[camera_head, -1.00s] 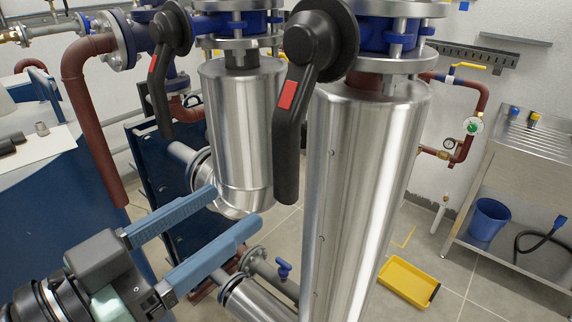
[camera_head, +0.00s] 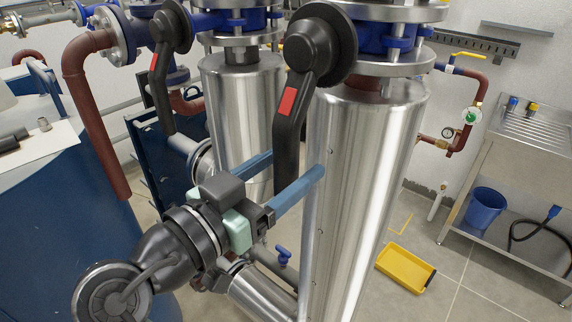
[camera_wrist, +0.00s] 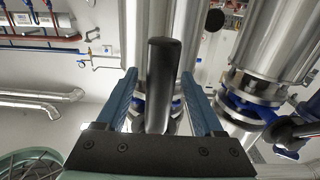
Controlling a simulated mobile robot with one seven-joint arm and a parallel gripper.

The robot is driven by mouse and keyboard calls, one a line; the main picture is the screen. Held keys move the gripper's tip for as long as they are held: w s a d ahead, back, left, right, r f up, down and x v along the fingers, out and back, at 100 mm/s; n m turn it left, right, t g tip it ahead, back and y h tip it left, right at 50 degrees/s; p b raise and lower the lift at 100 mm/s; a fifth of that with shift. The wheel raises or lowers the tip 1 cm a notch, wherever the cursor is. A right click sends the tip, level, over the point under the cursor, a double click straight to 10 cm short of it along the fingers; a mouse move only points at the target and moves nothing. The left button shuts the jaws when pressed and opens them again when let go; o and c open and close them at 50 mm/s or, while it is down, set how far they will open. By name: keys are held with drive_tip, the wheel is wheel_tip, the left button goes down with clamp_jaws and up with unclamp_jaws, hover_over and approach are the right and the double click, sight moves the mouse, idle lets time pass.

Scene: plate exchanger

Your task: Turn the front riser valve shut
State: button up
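The front riser valve has a black lever (camera_head: 290,130) with a red label, hanging down from a round black hub in front of the nearer steel-clad riser. My gripper (camera_head: 296,163) is open, with its blue fingers at the lower part of this lever, one on each side. In the wrist view the lever (camera_wrist: 160,80) stands between the two fingers (camera_wrist: 163,92), with a gap visible on both sides. The far finger is partly hidden behind the lever in the head view.
A second, similar black lever (camera_head: 160,90) with a red label hangs on the riser behind, to the left. The nearer steel riser (camera_head: 365,180) stands close right of my fingers. A blue-handled small valve (camera_head: 283,255) sits below. A yellow tray (camera_head: 405,268) lies on the floor.

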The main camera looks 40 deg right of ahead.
clamp_jaws()
idle(1.2)
